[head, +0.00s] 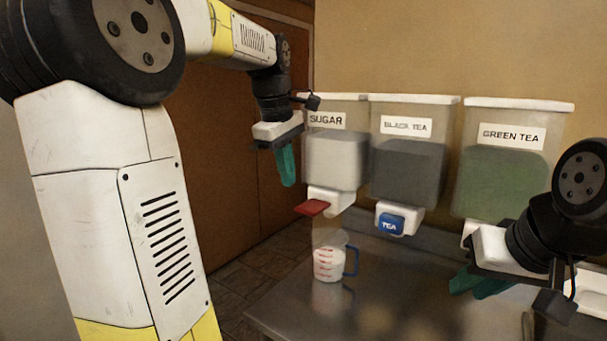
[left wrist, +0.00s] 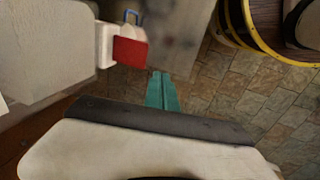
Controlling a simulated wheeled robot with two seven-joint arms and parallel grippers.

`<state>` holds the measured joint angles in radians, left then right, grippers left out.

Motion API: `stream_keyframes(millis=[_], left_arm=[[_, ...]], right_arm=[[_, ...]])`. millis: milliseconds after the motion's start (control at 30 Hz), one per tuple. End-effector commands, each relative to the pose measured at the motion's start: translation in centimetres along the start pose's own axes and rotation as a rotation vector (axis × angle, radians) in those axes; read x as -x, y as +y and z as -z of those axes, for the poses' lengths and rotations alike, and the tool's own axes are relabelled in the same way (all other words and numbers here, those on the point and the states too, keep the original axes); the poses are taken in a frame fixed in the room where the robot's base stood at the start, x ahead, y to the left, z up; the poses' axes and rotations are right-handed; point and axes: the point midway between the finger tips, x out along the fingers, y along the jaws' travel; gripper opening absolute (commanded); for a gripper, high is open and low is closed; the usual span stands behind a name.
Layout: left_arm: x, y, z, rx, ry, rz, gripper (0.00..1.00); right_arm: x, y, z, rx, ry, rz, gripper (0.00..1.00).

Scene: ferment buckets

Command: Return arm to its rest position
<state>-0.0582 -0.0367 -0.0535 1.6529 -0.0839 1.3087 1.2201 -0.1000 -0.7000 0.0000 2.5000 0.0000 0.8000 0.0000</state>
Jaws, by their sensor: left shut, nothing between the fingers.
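My left gripper (head: 288,182) hangs fingers down just left of the sugar dispenser (head: 333,160), apart from its red lever (head: 312,207). Its teal fingers are shut with nothing between them. In the left wrist view the fingers (left wrist: 162,76) point over the floor, right of the red lever (left wrist: 131,52). A clear measuring cup (head: 329,264) with red markings, a blue handle and white contents stands upright on the table below the sugar dispenser. My right gripper (head: 468,286) is low at the right over the table; its finger gap is unclear.
The black tea dispenser (head: 408,170) with a blue lever (head: 391,223) and the green tea dispenser (head: 505,180) stand to the right. The metal table (head: 290,300) has bare surface around the cup. A yellow-rimmed round thing (left wrist: 235,35) shows in the left wrist view.

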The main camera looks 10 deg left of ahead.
Motion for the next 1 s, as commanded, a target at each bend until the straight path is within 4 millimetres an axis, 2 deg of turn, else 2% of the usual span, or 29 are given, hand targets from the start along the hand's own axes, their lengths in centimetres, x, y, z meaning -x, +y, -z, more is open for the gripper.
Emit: stream_keyframes(millis=[300, 433, 533, 600, 800, 900, 1000], left_arm=[[0.0, 0.0, 0.0, -0.001, 0.000, 0.000, 0.00], [0.1, -1.0, -0.8, -0.073, 0.000, -0.022, 0.00], [0.1, -3.2, -2.5, -0.243, 0.006, -0.071, 0.00], [-0.2, -5.5, -4.1, -0.412, 0.021, -0.117, 0.00], [-2.7, -11.9, -8.7, -0.897, 0.111, -0.237, 0.00], [-4.2, -14.2, -10.2, -1.078, 0.162, -0.273, 0.00], [-5.4, -15.7, -11.2, -1.196, 0.199, -0.291, 0.00]], right_arm=[[0.0, 0.0, 0.0, 0.000, 0.000, 0.000, 0.24], [0.0, 0.0, 0.0, 0.000, 0.000, 0.000, 0.24], [0.0, 0.0, 0.0, 0.000, 0.000, 0.000, 0.24], [0.0, 0.0, 0.0, 0.000, 0.000, 0.000, 0.24], [0.0, 0.0, 0.0, 0.000, 0.000, 0.000, 0.24], [0.0, 0.0, 0.0, 0.000, 0.000, 0.000, 0.24], [0.0, 0.0, 0.0, 0.000, 0.000, 0.000, 0.24]])
